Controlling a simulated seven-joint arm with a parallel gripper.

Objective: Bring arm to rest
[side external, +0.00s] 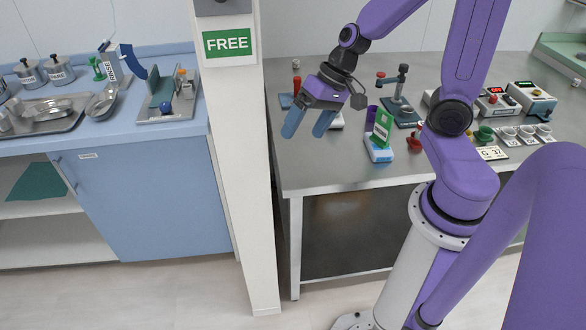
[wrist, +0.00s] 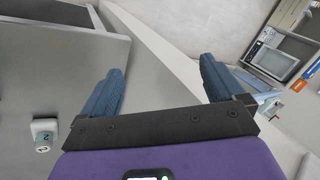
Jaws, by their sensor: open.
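My purple arm reaches over the left part of the steel table (side external: 306,180). My gripper (side external: 307,130) hangs near the table's left edge, beside the white post, with its blue fingers pointing down. The fingers are apart and nothing is between them. In the wrist view the two blue fingers (wrist: 160,85) are spread wide, with only table edge, post and floor behind them.
A white post (side external: 235,150) with a green FREE sign (side external: 229,42) stands between the steel table and a blue cabinet (side external: 150,200). A green card stand (side external: 381,135), a valve fixture (side external: 400,95) and control boxes (side external: 497,103) stand on the table. A steel tray (side external: 45,125) lies on the cabinet.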

